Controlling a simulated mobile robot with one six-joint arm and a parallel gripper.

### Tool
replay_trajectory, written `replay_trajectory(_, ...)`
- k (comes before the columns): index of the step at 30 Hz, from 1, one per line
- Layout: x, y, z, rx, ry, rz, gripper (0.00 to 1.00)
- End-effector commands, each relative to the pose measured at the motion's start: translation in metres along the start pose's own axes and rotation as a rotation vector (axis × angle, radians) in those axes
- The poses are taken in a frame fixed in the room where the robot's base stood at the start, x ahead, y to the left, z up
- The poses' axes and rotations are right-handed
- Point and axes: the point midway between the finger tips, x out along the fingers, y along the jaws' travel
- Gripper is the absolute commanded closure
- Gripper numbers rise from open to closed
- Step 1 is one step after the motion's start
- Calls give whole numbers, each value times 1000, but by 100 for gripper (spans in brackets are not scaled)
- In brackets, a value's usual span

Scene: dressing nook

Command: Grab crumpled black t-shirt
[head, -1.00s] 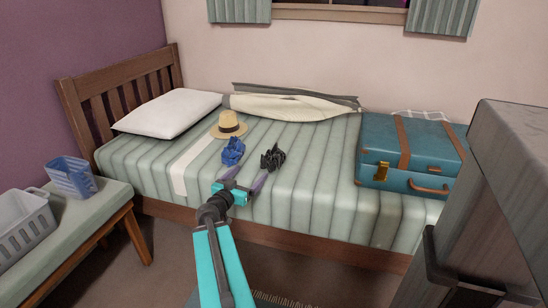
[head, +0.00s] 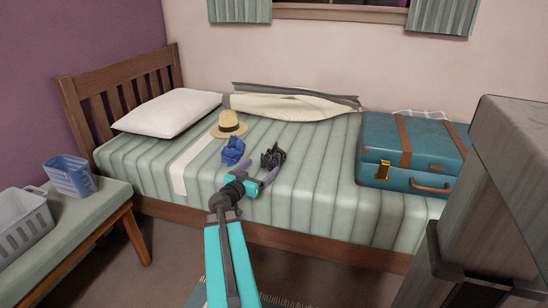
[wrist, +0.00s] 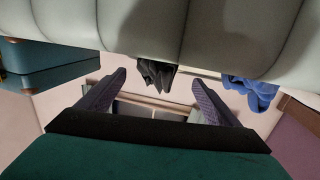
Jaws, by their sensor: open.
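The crumpled black t-shirt (head: 273,155) lies on the bed near its front middle. In the wrist view the black t-shirt (wrist: 157,75) shows ahead of and between the two fingers. My gripper (head: 260,172) is open and empty, right at the near side of the t-shirt. In the wrist view my gripper (wrist: 160,88) has its purple-grey fingers spread apart. I cannot tell whether a finger touches the cloth.
A crumpled blue garment (head: 233,151) lies just left of the t-shirt, with a straw hat (head: 229,124) behind it. A teal suitcase (head: 412,150) stands on the right of the bed. The striped bedspread (head: 318,165) between is clear. Baskets (head: 70,176) sit on the bench.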

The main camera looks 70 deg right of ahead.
Motion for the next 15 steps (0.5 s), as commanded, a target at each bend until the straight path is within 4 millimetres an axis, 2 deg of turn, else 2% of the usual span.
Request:
replay_trajectory(1, 9, 0, 2, 1, 1, 2, 15)
replay_trajectory(7, 30, 0, 1, 0, 1, 1, 15)
replay_trajectory(15, 40, 1, 0, 0, 1, 1, 15)
